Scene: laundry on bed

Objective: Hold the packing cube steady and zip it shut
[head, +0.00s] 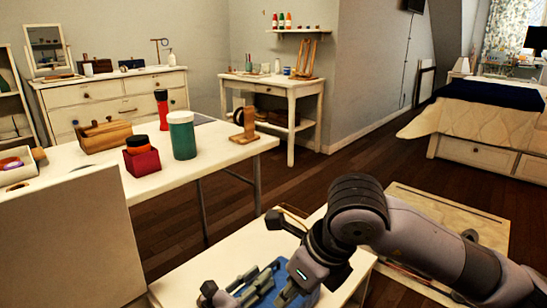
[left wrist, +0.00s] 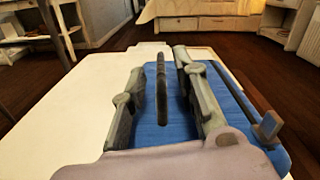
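The packing cube (head: 264,291) is blue and lies flat on a white surface at the bottom of the head view, partly hidden by gripper parts. In the left wrist view the cube (left wrist: 152,134) fills the middle and right. My left gripper (left wrist: 160,64) is open over it, its two grey fingers apart on either side of a dark upright strip (left wrist: 161,95), touching neither side visibly. A dark bar with a brown block (left wrist: 267,126) runs along the cube's right side; I cannot tell whether this is the zip pull. My right gripper's fingers cannot be made out.
The white tabletop (left wrist: 75,95) left of the cube is clear. In the head view a white table (head: 215,150) holds a green canister (head: 182,136), a red jar (head: 141,160) and wooden pieces. A white panel (head: 75,245) stands at left. A bed (head: 485,125) is far right.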

